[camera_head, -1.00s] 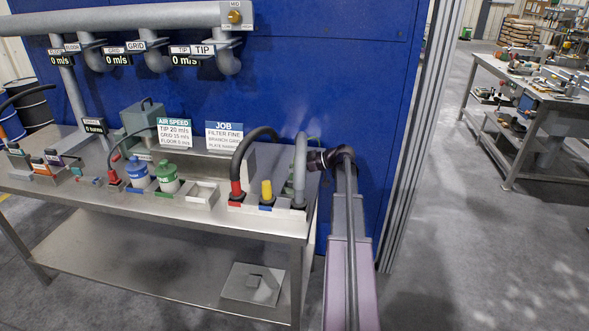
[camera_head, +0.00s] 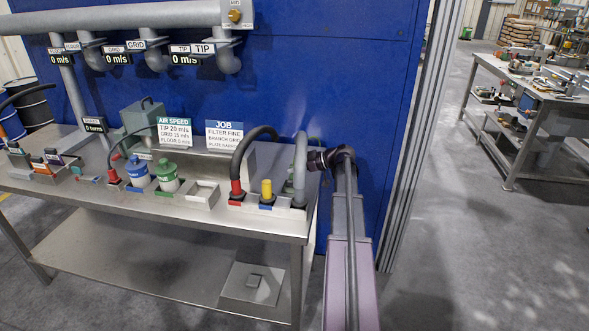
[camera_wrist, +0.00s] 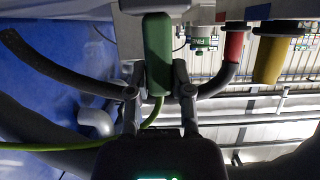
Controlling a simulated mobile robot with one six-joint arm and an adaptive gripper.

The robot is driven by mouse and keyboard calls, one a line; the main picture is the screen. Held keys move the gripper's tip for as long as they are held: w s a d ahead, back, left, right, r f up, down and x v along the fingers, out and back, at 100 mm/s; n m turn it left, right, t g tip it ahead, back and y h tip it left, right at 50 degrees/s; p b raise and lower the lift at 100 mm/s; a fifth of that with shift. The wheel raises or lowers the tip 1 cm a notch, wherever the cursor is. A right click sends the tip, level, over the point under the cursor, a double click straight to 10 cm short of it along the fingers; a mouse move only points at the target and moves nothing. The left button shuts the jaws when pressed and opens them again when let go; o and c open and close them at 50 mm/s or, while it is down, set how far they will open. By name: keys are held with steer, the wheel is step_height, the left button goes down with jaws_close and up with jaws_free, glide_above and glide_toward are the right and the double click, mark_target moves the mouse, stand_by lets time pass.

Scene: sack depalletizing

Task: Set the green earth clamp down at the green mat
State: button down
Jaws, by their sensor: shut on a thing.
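The green earth clamp (camera_wrist: 157,52) is between the two fingers of my gripper (camera_wrist: 158,90) in the wrist view. My gripper is shut on its green body, and a thin green cable runs from its lower end. A grey part meets the clamp's upper end; I cannot tell if they touch. In the head view my gripper (camera_head: 312,160) is at the bench's right end, mostly hidden behind a grey hose.
A red plug with a black hose (camera_head: 237,188) and a yellow plug (camera_head: 267,187) stand on the steel bench (camera_head: 100,190), left of my gripper. Blue (camera_head: 138,172) and green (camera_head: 168,177) bottles stand farther left. The blue wall (camera_head: 330,80) is close behind.

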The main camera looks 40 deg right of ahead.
steer(key=shift+f+b, duration=0.65)
steer(key=shift+c, duration=2.2)
jaws_free()
steer(key=shift+r, duration=0.1)
steer(key=shift+r, duration=0.1)
